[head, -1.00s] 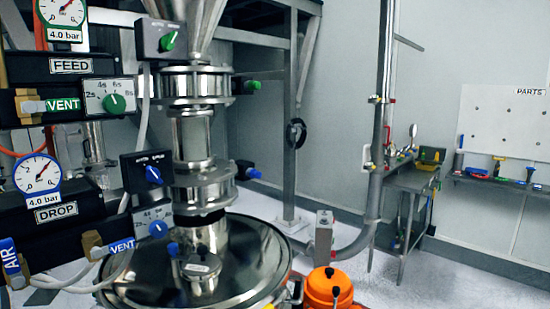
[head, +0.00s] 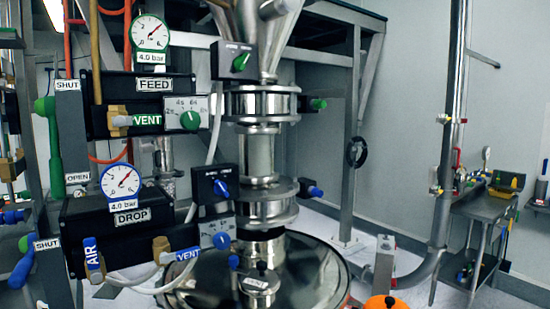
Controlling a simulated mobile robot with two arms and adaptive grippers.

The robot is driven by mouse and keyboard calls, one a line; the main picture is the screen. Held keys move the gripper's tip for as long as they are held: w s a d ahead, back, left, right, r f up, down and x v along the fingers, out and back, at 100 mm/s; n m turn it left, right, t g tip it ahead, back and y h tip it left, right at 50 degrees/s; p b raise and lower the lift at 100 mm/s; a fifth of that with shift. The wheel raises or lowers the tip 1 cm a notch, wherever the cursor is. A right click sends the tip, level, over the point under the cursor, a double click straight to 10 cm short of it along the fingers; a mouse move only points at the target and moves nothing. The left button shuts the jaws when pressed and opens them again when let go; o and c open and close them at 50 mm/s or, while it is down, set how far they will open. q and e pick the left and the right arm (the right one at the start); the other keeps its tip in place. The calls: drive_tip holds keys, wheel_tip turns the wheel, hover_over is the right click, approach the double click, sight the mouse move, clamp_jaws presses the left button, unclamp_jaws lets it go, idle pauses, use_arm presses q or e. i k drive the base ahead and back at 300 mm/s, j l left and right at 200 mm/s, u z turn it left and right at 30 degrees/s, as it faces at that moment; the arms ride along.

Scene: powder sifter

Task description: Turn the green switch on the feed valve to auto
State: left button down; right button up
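The feed valve's small black switch box (head: 223,60) is at the upper centre of the head view, in front of the steel hopper. Its green switch knob (head: 240,62) sits on the front face, turned at a slant; the white lettering above it is too small to read. The feed valve (head: 262,104) is the steel flanged body below and to the right. A green timer dial (head: 190,120), marked in seconds, is on a grey panel beside the FEED unit (head: 148,96). Neither of my grippers shows in the view.
A similar box with a blue switch (head: 221,188) sits lower, beside the DROP unit (head: 112,225). A green lever (head: 50,140) and blue lever (head: 22,262) stand at the left. A steel side table (head: 482,206) is at the right, with clear floor before it.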

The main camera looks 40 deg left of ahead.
sight(239, 63)
drive_tip(key=u, duration=1.35)
